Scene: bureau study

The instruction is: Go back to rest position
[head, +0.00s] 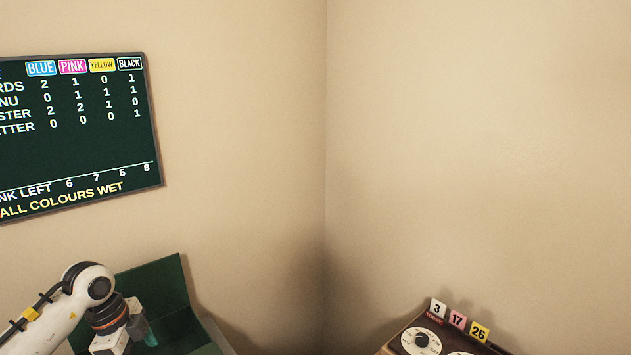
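My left arm comes in at the lower left of the head view. Its white and dark wrist bends downward, and the top of my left gripper (114,340) shows at the bottom edge. Its fingertips are cut off or hidden, so I cannot tell whether it is open or shut. A small teal piece (150,338) shows just right of the gripper; I cannot tell whether it touches it. My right gripper and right arm are not in view.
A dark green open-topped box or machine (160,286) stands behind my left gripper. A scoreboard (85,140) hangs on the left wall. A wooden device with white dials (424,341) and number tags (458,320) stands at the lower right. Bare walls meet in a corner between them.

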